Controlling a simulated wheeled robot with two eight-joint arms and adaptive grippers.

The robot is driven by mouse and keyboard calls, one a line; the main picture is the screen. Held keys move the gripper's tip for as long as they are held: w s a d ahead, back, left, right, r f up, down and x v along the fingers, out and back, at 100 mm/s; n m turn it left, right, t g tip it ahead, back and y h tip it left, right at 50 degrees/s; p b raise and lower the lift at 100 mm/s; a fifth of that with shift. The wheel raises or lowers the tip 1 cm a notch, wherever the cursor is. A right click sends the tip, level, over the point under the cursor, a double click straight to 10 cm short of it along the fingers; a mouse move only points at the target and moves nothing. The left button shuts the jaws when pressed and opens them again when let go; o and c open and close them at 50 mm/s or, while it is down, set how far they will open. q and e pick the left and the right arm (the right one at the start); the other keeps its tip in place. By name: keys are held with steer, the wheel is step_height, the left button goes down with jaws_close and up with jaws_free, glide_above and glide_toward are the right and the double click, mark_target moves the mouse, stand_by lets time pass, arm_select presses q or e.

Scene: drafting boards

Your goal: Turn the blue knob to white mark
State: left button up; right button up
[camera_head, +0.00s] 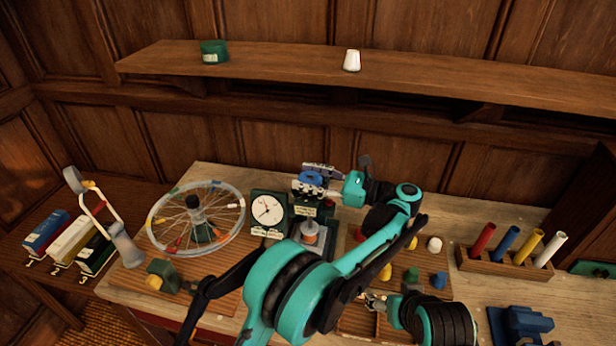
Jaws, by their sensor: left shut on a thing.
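The blue knob (312,179) sits on top of a small dark stand (316,247) near the back middle of the table. My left gripper (315,180) reaches it from the right and is shut on it, with its fingers on either side. The fingers cover part of the knob, and I cannot make out the white mark. My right gripper (374,302) is low at the front middle, over a wooden tray (352,322). It is small and partly hidden, so its jaw opening is unclear.
A white-faced dial (268,211) stands just left of the knob's stand. A spoked wheel (196,216) lies further left. A rack (505,263) of coloured cylinders and a blue vise-like object (522,325) are at right. A shelf (440,82) spans the back wall.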

stand_by(0.3)
arm_select(q)
steer(key=o, duration=1.2)
steer(key=shift+v, duration=3.7)
steer(key=shift+w, duration=0.1)
